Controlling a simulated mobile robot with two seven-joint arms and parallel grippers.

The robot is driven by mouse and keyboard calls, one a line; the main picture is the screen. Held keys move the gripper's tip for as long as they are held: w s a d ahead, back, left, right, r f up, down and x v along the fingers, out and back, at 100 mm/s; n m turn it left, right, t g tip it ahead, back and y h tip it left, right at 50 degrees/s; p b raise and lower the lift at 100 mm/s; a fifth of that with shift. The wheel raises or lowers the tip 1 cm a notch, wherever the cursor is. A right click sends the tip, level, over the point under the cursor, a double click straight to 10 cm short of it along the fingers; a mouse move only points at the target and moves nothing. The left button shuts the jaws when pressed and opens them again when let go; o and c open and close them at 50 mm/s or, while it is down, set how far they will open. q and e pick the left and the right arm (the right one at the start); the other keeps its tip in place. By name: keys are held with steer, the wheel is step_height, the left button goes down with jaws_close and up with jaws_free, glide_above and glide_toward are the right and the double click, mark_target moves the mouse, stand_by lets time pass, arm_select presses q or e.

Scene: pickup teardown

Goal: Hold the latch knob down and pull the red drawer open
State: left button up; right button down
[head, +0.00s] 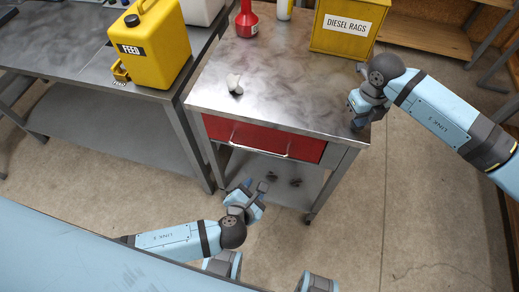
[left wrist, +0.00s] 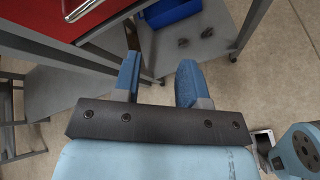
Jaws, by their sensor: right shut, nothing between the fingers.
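The red drawer (head: 225,130) sits under the steel top of the workbench cart and looks shut, with a silver bar handle (head: 286,154) on its front. In the left wrist view, part of the red drawer (left wrist: 35,22) and its handle (left wrist: 84,8) show at the top left. My left gripper (head: 254,188) is open and empty, below and in front of the drawer, apart from the handle; its two blue fingers (left wrist: 157,82) are spread. My right gripper (head: 358,122) is shut and points down at the cart's right front corner.
A yellow feed can (head: 150,45) stands on the left bench. A blue bin (left wrist: 172,12) and small dark things (head: 295,182) are on the lower shelf (head: 300,197).

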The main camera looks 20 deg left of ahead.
mark_target(259, 150)
arm_select(q)
steer(key=w+m+t, duration=0.1)
steer(key=w+m, duration=0.2)
steer(key=w, duration=0.1)
steer(key=w+a+m+t, duration=0.1)
steer(key=w+m, duration=0.3)
steer(key=w+m+t, duration=0.1)
steer(key=w+m, duration=0.2)
steer(key=w, duration=0.2)
steer(key=shift+a+y, duration=0.2)
steer(key=shift+y, duration=0.1)
steer(key=shift+s, duration=0.1)
jaws_close()
